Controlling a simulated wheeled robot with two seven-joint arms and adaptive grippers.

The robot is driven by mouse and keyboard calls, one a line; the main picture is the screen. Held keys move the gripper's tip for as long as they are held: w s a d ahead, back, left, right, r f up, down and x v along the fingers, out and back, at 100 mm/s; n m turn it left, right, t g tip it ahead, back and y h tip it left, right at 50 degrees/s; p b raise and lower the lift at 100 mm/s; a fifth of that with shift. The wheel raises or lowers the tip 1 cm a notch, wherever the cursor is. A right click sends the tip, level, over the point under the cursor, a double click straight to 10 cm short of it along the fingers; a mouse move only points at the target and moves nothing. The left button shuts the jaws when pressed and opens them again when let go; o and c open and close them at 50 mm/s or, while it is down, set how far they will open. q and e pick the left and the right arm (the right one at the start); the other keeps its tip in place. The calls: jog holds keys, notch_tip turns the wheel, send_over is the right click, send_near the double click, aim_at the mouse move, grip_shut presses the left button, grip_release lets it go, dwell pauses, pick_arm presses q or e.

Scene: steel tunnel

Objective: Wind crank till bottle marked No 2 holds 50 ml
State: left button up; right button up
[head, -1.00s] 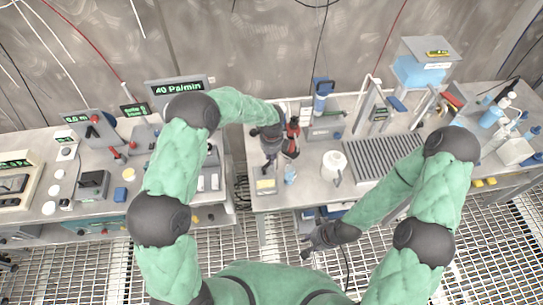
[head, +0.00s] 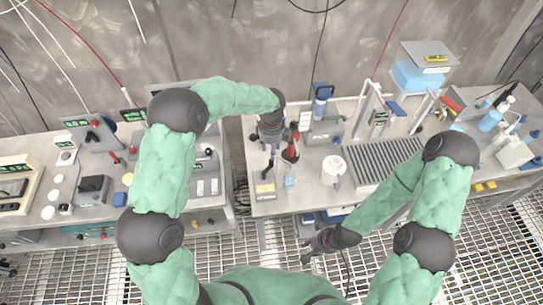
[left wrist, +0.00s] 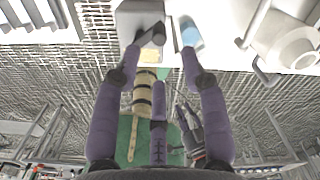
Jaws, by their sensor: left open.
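A grey box with a yellow label (head: 265,188) stands near the front edge of the middle bench. In the left wrist view a grey box with a short dark crank-like handle (left wrist: 150,38) lies just beyond my fingertips. A small blue bottle (head: 289,182) stands right of the box; it also shows in the left wrist view (left wrist: 190,33). No number or fill level is readable on it. My left gripper (head: 270,162) is open and empty above the box; its spread purple fingers show in the wrist view (left wrist: 160,60). My right gripper (head: 318,247) hangs in front of the bench, its fingers unclear.
A red and black tool (head: 291,146) stands close right of my left gripper. A white mug (head: 334,170) and a ribbed drain tray (head: 385,163) lie further right. A gap separates this bench from the left one. My left arm partly covers displays behind.

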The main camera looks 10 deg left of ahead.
pick_arm(q)
jog(key=shift+r, duration=1.9)
jog(key=n+b, duration=0.4)
jog(key=n, duration=0.3)
send_near(268, 169)
jog(key=f, duration=0.2)
jog(key=w+f, duration=0.1)
jog(key=f, duration=0.1)
jog(key=d+f, duration=0.1)
jog(key=f, duration=0.1)
jog(key=shift+w+f, duration=0.35)
grip_shut()
